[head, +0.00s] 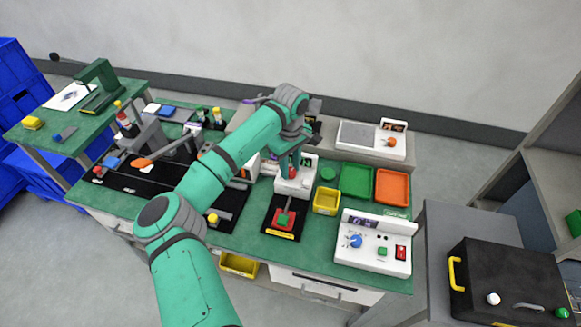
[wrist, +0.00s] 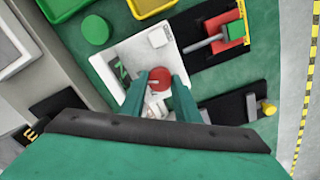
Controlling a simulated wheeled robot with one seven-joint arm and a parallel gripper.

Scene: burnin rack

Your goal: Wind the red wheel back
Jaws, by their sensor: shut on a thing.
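The red wheel (wrist: 159,78) shows in the wrist view between the two green fingertips of my gripper (wrist: 160,82). It is mounted on a white box (wrist: 122,58) with a green mark on its face. In the head view the wheel (head: 292,172) is a small red patch under my gripper (head: 290,160), partly hidden by the fingers. The white box (head: 303,181) stands on the green table there. My gripper is shut on the red wheel. The wheel's exact turn angle cannot be told.
A black base with a red block (head: 284,219) lies in front of the white box. Yellow (head: 326,201), green (head: 356,180) and orange (head: 392,187) trays stand to the right. A white panel (head: 373,242) with a blue knob stands at the front right. Tools crowd the left.

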